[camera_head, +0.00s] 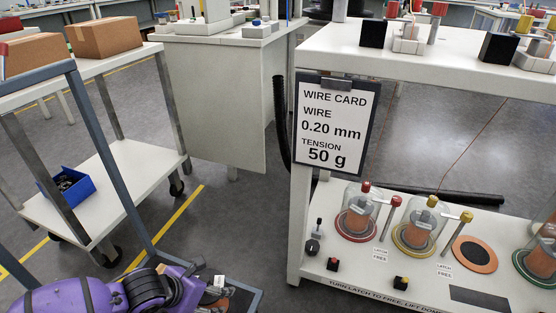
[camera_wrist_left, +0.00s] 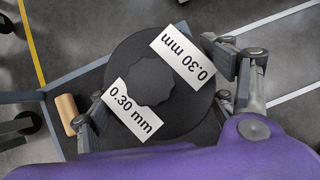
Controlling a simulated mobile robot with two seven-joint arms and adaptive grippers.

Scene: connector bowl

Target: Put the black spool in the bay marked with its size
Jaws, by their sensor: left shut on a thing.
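The black spool (camera_wrist_left: 122,62) fills the middle of the left wrist view, seen from above, with two white labels reading 0.30 mm. My left gripper (camera_wrist_left: 165,92) is shut on it, one finger at each side. In the head view only a small white label and dark parts show by my left gripper (camera_head: 212,290), low in the picture. The bench at right has clear domes on a red ring (camera_head: 356,228), a yellow ring (camera_head: 413,240) and a green ring at the right edge. I read no size marking on any bay. My right gripper is not in view.
A clipboard card (camera_head: 335,125) reads wire 0.20 mm, tension 50 g. A flat orange-and-black disc (camera_head: 475,254) lies uncovered between domes. A wooden cylinder (camera_wrist_left: 67,114) lies beside the spool on a dark tray. A white cart (camera_head: 125,190) holds a blue bin (camera_head: 72,188).

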